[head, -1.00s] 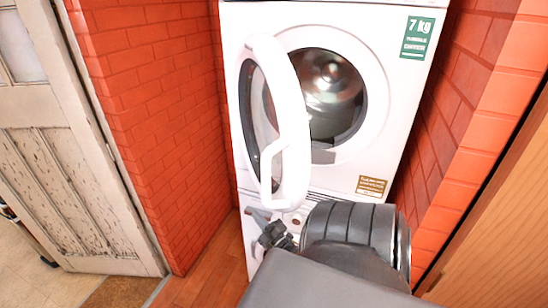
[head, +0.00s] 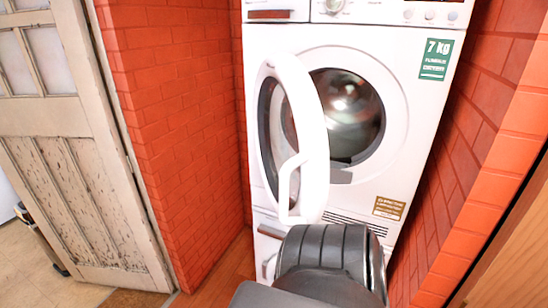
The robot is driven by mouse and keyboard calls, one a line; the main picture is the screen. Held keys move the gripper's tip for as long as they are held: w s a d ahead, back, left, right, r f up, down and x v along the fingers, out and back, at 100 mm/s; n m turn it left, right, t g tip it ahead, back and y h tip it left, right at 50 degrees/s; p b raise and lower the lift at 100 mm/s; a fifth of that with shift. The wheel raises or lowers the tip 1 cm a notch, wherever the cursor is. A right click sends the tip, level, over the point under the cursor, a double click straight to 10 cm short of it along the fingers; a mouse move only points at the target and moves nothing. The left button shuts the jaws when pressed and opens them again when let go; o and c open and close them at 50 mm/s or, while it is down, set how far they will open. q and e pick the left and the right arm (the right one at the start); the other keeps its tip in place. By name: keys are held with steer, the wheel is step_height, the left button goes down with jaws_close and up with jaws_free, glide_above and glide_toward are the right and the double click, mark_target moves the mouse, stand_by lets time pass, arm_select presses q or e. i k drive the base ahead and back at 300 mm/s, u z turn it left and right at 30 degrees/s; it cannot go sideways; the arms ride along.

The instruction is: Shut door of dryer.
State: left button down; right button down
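The white dryer (head: 400,115) stands in a brick alcove in the head view. Its round door (head: 313,115) is swung open to the left on its hinge side, with dark glass and a white loop handle (head: 288,190) at its lower edge. The round drum opening (head: 348,118) shows behind it, dark and shiny inside. A dark grey segmented part of my arm covers the area below the door, in front of the dryer's lower part. Neither gripper can be made out; any gripper there is hidden behind the arm.
Red brick walls stand close on the left (head: 175,100) and right (head: 480,110) of the dryer. A worn panelled wooden door (head: 75,190) is at the far left. A wooden surface (head: 515,245) is at the lower right. A strip of wooden floor shows left of the dryer.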

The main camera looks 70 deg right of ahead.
mark_target(283, 70)
steer(key=i, duration=1.3)
steer(key=z, duration=2.7)
